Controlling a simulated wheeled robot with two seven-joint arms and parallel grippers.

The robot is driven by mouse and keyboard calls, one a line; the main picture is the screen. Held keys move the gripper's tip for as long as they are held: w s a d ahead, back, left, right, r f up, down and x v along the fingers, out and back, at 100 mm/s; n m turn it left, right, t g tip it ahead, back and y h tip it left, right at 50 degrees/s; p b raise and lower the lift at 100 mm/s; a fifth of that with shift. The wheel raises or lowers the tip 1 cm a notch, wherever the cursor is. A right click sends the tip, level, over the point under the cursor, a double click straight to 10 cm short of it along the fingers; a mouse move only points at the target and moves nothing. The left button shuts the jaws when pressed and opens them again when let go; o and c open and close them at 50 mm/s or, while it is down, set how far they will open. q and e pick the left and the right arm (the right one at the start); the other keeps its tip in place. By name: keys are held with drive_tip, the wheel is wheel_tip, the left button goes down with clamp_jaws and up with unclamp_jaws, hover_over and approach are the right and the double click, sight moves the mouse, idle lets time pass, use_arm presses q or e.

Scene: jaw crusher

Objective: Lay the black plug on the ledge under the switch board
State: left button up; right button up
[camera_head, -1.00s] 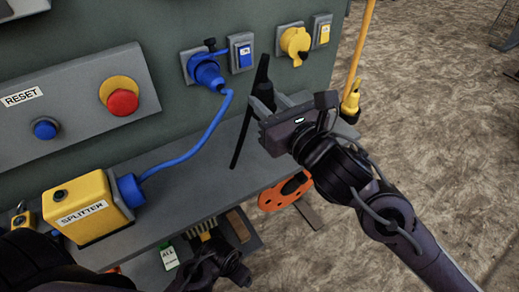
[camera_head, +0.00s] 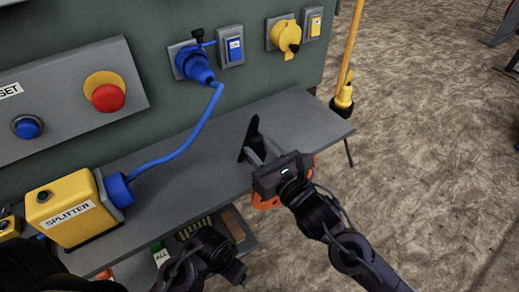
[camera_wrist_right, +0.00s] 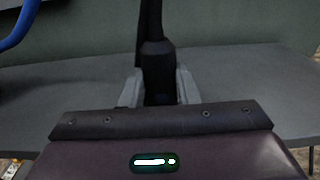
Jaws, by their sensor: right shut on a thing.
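The black plug (camera_head: 250,132) is held in my right gripper (camera_head: 256,152), over the right part of the grey ledge (camera_head: 290,113) under the switch board (camera_head: 150,45). In the right wrist view the black plug (camera_wrist_right: 157,65) stands upright between the two grey fingers, which are shut on it. I cannot tell whether its lower end touches the ledge. My left gripper (camera_head: 215,255) is low at the front, below the ledge; its fingers are not clear.
A yellow splitter box (camera_head: 70,210) sits on the ledge's left part, with a blue cable (camera_head: 190,140) up to a blue plug (camera_head: 195,65). A yellow plug (camera_head: 285,36) is at upper right. An orange thing (camera_head: 268,200) shows below the ledge. The ledge's right end is clear.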

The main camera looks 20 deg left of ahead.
drive_tip(key=o, duration=1)
drive_tip(key=shift+o, duration=0.2)
drive_tip(key=shift+s+d, duration=0.1)
drive_tip(key=shift+d, duration=0.05)
drive_tip(key=v, duration=1.1)
drive_tip(key=shift+s+d, duration=0.25)
drive_tip(key=shift+r, duration=0.1)
